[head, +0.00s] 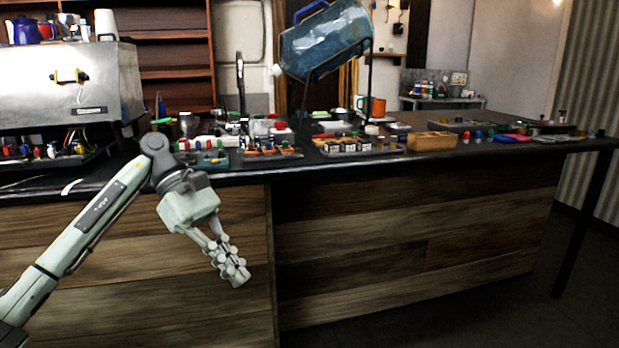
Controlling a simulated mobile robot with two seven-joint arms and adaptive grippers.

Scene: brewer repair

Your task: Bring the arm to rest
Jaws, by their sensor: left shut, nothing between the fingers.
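My left arm comes in from the lower left and bends at its wrist near the counter's front edge. My left gripper (232,268) hangs in front of the wooden counter front, below the countertop, pointing down and to the right. Its fingers are together and hold nothing. It is apart from the things on the counter. My right arm and gripper do not show.
The dark countertop (480,152) carries several parts trays and a wooden block (432,141). A metal brewer (70,85) with an open underside stands at the left. A blue container (325,42) sits tilted on a black stand. The floor at the lower right is clear.

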